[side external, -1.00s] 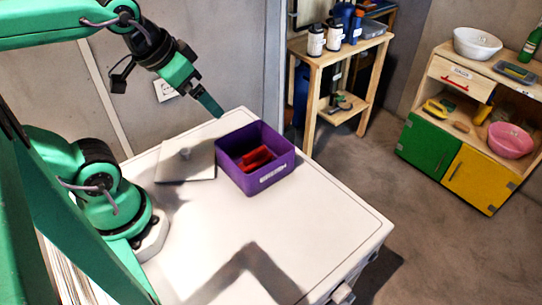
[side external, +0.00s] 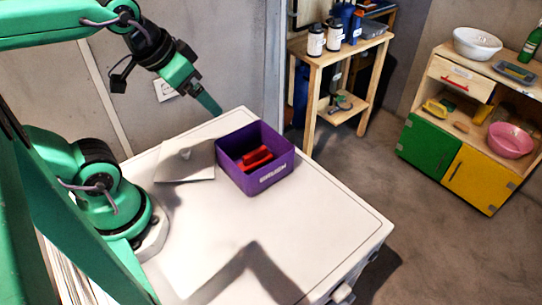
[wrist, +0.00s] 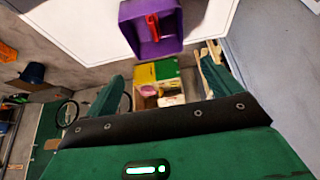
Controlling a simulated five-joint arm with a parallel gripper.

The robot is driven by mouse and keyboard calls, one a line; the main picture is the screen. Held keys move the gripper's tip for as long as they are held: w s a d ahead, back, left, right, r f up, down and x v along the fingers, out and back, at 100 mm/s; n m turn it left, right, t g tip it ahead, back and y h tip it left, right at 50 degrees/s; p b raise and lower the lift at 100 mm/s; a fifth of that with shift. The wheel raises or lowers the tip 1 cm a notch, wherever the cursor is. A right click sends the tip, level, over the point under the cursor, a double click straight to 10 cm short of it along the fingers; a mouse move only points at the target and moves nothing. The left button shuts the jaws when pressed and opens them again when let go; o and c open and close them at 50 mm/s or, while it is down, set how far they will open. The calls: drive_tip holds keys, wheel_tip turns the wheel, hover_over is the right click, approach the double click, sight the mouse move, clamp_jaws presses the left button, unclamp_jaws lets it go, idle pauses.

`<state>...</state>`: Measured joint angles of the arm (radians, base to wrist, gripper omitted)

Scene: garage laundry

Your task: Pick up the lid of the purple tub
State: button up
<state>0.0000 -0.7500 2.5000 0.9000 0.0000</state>
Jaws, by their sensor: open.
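The purple tub (side external: 252,180) stands open on the white top, with a label on its front and a red object (side external: 256,157) inside. A flat, pale grey square lid (side external: 200,172) with a small knob lies on the white top, just left of the tub. My gripper (side external: 211,107) is in the air above and behind the lid and tub, apart from both. The wrist view shows its fingers spread, with nothing held. The tub also shows at the top of the wrist view (wrist: 172,42); I cannot make out the lid there.
The white top (side external: 300,230) is clear in front and to the right of the tub. A grey wall (side external: 225,50) stands close behind. A wooden shelf (side external: 350,60) with bottles and a low cabinet (side external: 465,150) with green and yellow doors stand farther off.

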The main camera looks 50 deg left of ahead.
drive_tip(key=c, duration=0.7)
drive_tip(key=shift+c, duration=0.2)
drive_tip(key=shift+a, duration=0.1)
drive_tip(key=m+g, duration=0.3)
drive_tip(key=g, duration=0.4)
approach(186, 156)
drive_tip(key=w+a, duration=0.1)
drive_tip(key=shift+a+f+g+h, duration=0.2)
drive_tip(key=shift+a+g+h, duration=0.1)
drive_tip(key=shift+a+h, duration=0.25)
drive_tip(key=shift+f, duration=0.1)
drive_tip(key=shift+s+d+f, duration=0.1)
drive_tip(key=shift+s+f, duration=0.05)
drive_tip(key=shift+f, duration=0.45)
drive_tip(key=shift+s+f, duration=0.15)
drive_tip(key=shift+f, duration=0.45)
